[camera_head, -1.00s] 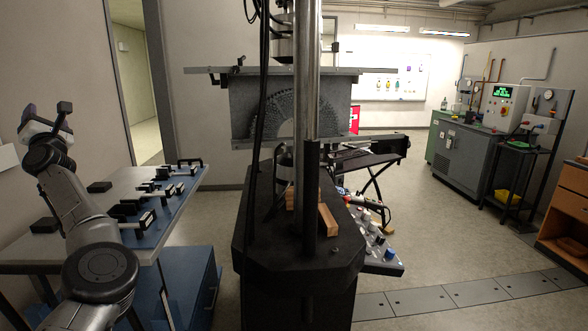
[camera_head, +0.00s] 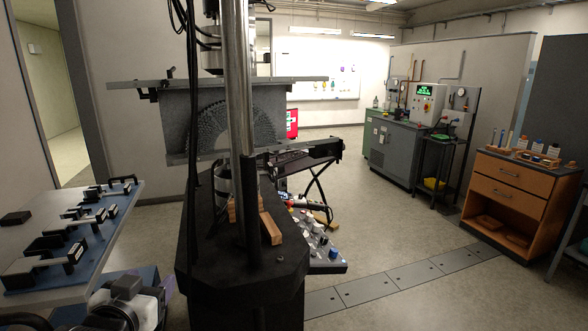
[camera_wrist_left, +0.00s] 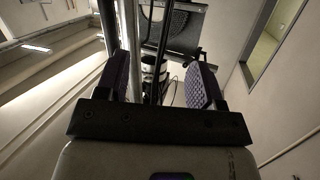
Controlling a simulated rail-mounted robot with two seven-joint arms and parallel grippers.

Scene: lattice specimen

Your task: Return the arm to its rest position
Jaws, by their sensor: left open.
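My left gripper (camera_head: 166,290) shows low in the head view, at the bottom edge left of the machine's black base. Part of my left arm beside it is cut off by the frame. In the left wrist view the gripper (camera_wrist_left: 161,82) is open, with its two purple ribbed pads wide apart and nothing between them. Beyond the pads that view shows the machine's posts and its dark upper part at a distance. My right gripper is not in view.
A testing machine with a black base (camera_head: 275,270) and steel column stands just right of the gripper. A table (camera_head: 25,225) with black fixtures is at the left. A wooden cabinet (camera_head: 510,200) and a grey-green console (camera_head: 395,150) stand at the right. Open floor lies between.

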